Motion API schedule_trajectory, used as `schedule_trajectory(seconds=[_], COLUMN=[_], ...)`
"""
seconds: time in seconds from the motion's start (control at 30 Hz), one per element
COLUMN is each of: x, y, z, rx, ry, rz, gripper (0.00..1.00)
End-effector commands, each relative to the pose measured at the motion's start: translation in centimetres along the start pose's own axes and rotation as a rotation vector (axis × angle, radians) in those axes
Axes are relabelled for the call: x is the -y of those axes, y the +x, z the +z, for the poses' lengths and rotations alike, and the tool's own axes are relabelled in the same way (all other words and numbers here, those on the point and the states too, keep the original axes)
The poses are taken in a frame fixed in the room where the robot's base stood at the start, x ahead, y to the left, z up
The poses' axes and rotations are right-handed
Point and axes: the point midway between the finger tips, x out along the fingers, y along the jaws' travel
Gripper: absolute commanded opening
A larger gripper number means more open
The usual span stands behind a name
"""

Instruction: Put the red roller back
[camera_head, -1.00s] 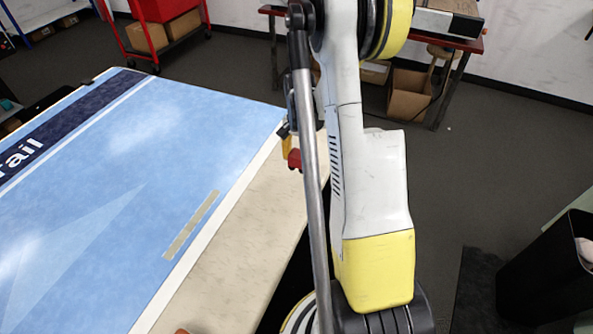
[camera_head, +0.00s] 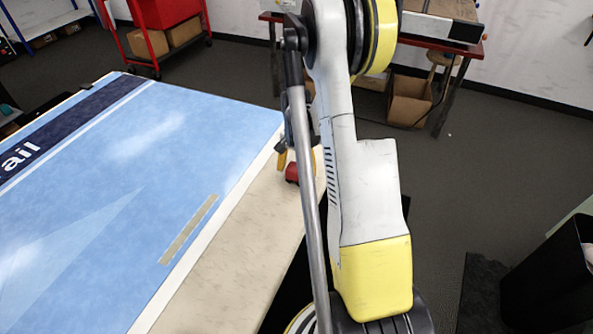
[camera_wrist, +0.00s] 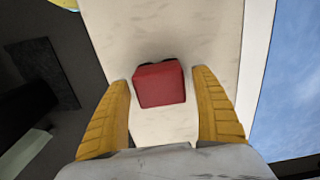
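The red roller (camera_wrist: 160,84) shows as a red block with a dark far edge, over the bare cream table edge. In the head view the red roller (camera_head: 292,172) is near the table's far right corner, partly hidden by my arm. My gripper (camera_wrist: 160,76) has two yellow fingers, one on each side of the roller, with a narrow gap to each. It is open and not closed on the roller. In the head view my gripper (camera_head: 298,160) is mostly behind my arm.
The table (camera_head: 230,270) carries a blue printed sheet (camera_head: 100,200) with a grey strip (camera_head: 188,230) near its edge. A black bin (camera_head: 550,280) stands at right. A red cart (camera_head: 160,40) and a bench (camera_head: 440,45) with cardboard boxes (camera_head: 410,98) stand behind.

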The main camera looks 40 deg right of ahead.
Motion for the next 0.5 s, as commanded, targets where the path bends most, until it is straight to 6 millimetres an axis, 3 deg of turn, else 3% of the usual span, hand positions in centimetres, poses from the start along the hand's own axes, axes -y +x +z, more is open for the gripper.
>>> schedule_trajectory(seconds=[0.27, 0.5], x=[0.0, 0.0], y=[-0.4, -5.0], z=[0.0, 0.0], rx=[0.000, 0.000], ry=[0.000, 0.000], rz=[0.000, 0.000], gripper=[0.76, 0.76])
